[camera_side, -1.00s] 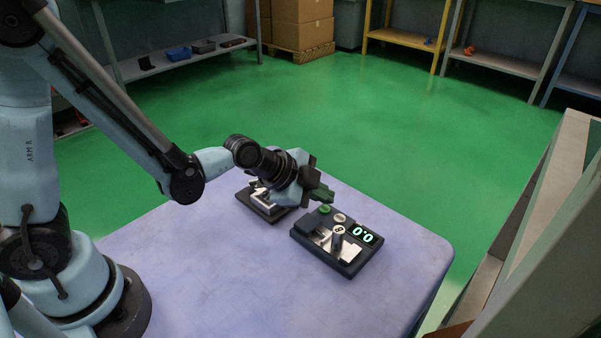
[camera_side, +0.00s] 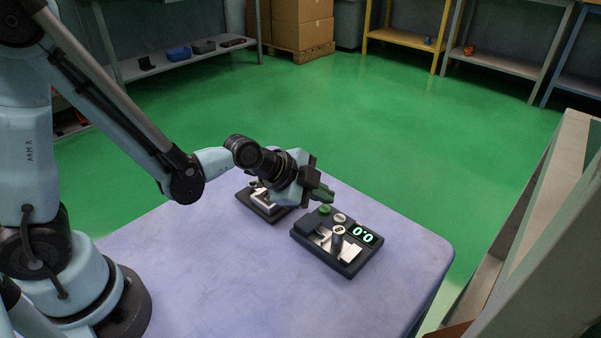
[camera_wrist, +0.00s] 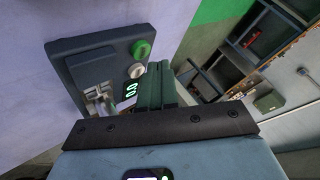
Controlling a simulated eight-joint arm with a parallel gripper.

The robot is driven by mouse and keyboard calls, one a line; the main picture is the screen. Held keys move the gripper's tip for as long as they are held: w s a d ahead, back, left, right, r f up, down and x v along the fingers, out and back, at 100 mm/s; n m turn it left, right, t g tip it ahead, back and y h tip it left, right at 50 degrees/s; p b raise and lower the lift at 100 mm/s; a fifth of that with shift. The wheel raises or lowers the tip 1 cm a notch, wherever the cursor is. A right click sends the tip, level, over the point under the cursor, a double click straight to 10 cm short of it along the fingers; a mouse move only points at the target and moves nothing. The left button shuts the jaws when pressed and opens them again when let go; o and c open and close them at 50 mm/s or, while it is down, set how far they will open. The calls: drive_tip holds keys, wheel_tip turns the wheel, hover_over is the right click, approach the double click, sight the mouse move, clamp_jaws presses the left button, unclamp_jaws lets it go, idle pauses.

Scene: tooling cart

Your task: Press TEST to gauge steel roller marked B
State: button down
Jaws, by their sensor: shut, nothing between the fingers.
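The dark gauge (camera_side: 312,245) sits on the cart top, and its lit display (camera_side: 362,235) reads 0.0. A steel roller (camera_side: 338,243) stands upright in its metal nest, with a dark mark on its top face that is too small to read surely. A green button (camera_side: 325,210) and a pale button (camera_side: 340,218) are at the gauge's far end; their labels cannot be read. My gripper (camera_side: 327,194) is shut and empty, just above and beside the green button. In the wrist view the green button (camera_wrist: 141,49) and pale button (camera_wrist: 136,71) lie left of my shut fingers (camera_wrist: 157,80), apart from them.
A second dark fixture with metal parts (camera_side: 246,201) stands on the cart (camera_side: 220,270), partly hidden behind my gripper. The cart's front area is clear. Shelves and boxes (camera_side: 300,25) stand far back across the green floor. A grey frame (camera_side: 540,230) is at the right.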

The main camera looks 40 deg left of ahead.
sight(321, 210)
drive_tip(key=shift+f, duration=0.2)
drive_tip(key=shift+f, duration=0.25)
drive_tip(key=shift+f, duration=0.35)
idle(0.9)
drive_tip(key=shift+r, duration=0.8)
drive_tip(key=shift+r, duration=0.1)
drive_tip(key=shift+r, duration=2.4)
